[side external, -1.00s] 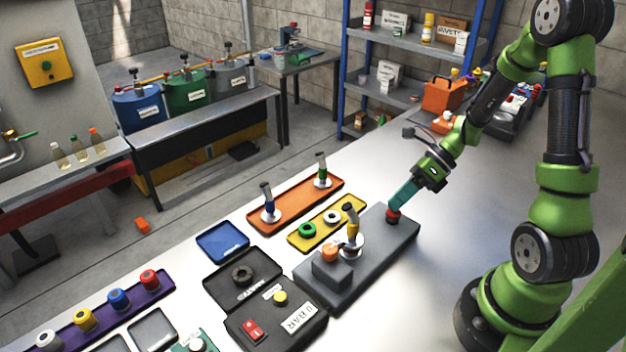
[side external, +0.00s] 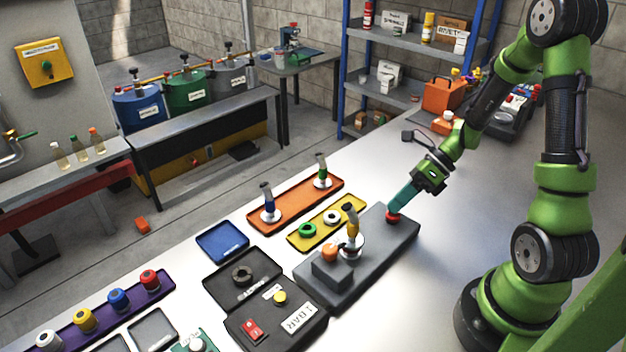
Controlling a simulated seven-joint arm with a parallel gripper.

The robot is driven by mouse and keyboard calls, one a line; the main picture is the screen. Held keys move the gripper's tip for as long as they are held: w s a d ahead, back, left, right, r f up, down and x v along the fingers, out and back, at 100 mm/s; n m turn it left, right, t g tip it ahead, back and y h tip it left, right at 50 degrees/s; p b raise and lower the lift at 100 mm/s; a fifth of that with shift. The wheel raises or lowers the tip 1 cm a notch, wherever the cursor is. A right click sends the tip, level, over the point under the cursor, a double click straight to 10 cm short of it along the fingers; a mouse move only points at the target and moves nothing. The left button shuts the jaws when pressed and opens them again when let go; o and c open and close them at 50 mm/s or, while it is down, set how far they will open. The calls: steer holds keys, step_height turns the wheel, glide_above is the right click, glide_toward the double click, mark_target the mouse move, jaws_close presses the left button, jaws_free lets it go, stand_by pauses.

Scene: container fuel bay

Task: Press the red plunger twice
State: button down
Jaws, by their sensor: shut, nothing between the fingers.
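The red plunger (side external: 392,217) stands at the far right end of the dark grey block (side external: 375,255) on the workbench. My gripper (side external: 396,208) points down at a slant, with its teal fingers shut and empty. The fingertips are right at the top of the plunger and appear to touch it. They hide part of its top, so how far it is pressed in is hard to tell.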

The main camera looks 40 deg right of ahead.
steer(key=shift+r, duration=1.75)
steer(key=shift+r, duration=2.5)
step_height(320, 180, up, 4)
steer(key=shift+f, duration=0.1)
steer(key=shift+f, duration=0.1)
steer(key=shift+f, duration=4.3)
steer(key=shift+f, duration=0.1)
